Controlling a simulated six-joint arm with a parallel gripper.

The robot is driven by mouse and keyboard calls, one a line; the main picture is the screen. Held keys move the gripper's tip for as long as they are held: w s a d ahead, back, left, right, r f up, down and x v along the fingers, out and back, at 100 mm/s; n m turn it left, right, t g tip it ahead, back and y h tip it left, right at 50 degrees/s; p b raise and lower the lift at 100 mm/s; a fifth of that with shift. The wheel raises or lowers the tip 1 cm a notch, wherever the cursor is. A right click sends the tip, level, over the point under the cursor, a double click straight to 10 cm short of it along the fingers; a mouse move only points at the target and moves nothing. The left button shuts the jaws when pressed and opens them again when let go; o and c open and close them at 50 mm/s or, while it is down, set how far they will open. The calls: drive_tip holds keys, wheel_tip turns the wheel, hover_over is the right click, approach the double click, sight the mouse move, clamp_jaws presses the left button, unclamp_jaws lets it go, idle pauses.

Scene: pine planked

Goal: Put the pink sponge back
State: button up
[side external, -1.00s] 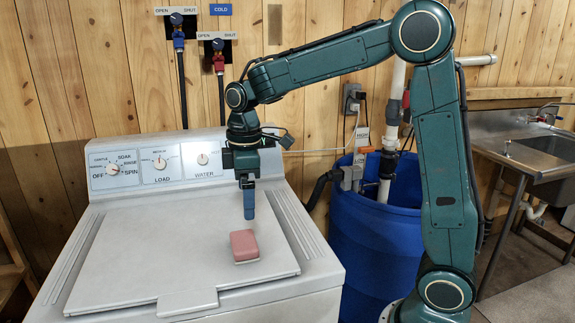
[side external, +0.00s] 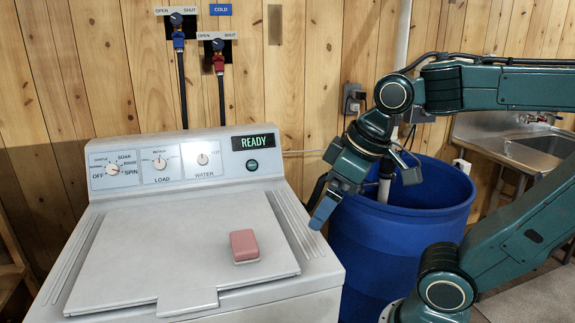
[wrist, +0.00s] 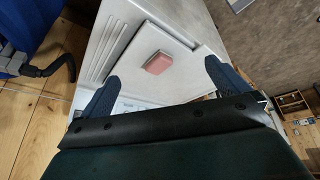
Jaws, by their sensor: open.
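The pink sponge (side external: 244,245) lies on the closed white lid (side external: 150,255) of the washing machine, towards the lid's right side. It has a paler underside. It also shows in the wrist view (wrist: 158,62), beyond and between my fingers. My gripper (side external: 322,212) is open and empty, tilted, at the right edge of the washer and clear of the sponge. In the wrist view its two blue fingers (wrist: 160,75) stand wide apart.
The washer's back panel (side external: 180,165) carries dials and a lit READY display (side external: 252,143). A blue barrel (side external: 385,250) with a pipe stands right of the washer, close behind my gripper. A steel sink (side external: 540,145) is at the far right. Hoses and valves hang on the plank wall.

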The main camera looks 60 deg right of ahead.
drive_tip(key=shift+s+f+m+t, duration=0.15)
drive_tip(key=shift+s+f+m, duration=0.15)
drive_tip(key=shift+s, duration=0.4)
drive_tip(key=shift+s+f+m+t, duration=0.2)
drive_tip(key=shift+s+m, duration=0.1)
drive_tip(key=shift+s, duration=0.4)
